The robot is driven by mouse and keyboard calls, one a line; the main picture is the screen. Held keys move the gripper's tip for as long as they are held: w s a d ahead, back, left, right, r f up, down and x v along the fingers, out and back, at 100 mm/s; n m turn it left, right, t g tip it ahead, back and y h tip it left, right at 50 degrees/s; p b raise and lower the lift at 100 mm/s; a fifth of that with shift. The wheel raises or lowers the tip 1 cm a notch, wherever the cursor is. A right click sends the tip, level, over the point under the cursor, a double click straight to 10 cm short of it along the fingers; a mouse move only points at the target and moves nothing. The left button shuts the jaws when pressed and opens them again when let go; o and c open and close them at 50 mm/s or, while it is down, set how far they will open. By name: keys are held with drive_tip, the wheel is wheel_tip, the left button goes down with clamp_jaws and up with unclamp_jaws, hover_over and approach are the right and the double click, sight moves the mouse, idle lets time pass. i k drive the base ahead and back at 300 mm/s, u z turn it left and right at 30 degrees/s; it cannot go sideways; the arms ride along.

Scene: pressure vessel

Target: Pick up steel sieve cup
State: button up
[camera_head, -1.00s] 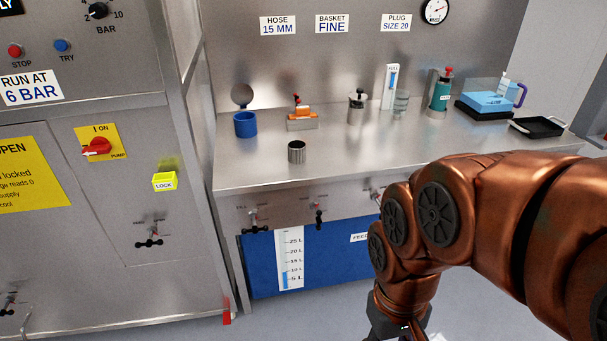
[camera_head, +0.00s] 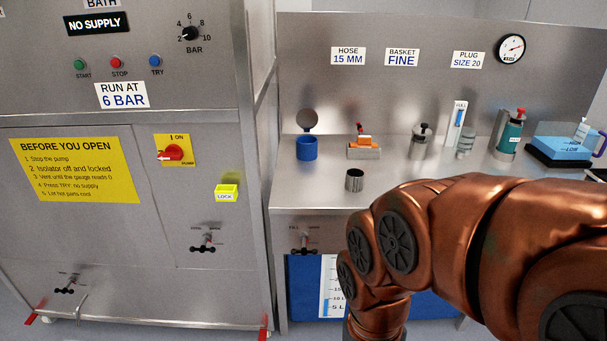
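A small open-topped steel cup (camera_head: 354,181), which looks like the steel sieve cup, stands upright on the steel counter (camera_head: 310,192) near its front edge. My copper-coloured arm (camera_head: 450,240) crosses the lower right and bends down in front of the counter, to the right of and below the cup. My gripper is out of the picture below, so its fingers cannot be seen. Nothing touches the cup.
Behind the cup stand a blue cup (camera_head: 306,148), an orange-topped block (camera_head: 364,148), a lidded steel canister (camera_head: 421,145) and a green bottle (camera_head: 510,135). A tall steel cabinet (camera_head: 215,120) stands left of the counter. The counter around the cup is clear.

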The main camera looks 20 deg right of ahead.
sight(355, 180)
drive_tip(key=u, duration=0.1)
drive_tip(key=i, duration=1.3)
drive_tip(key=z, duration=0.55)
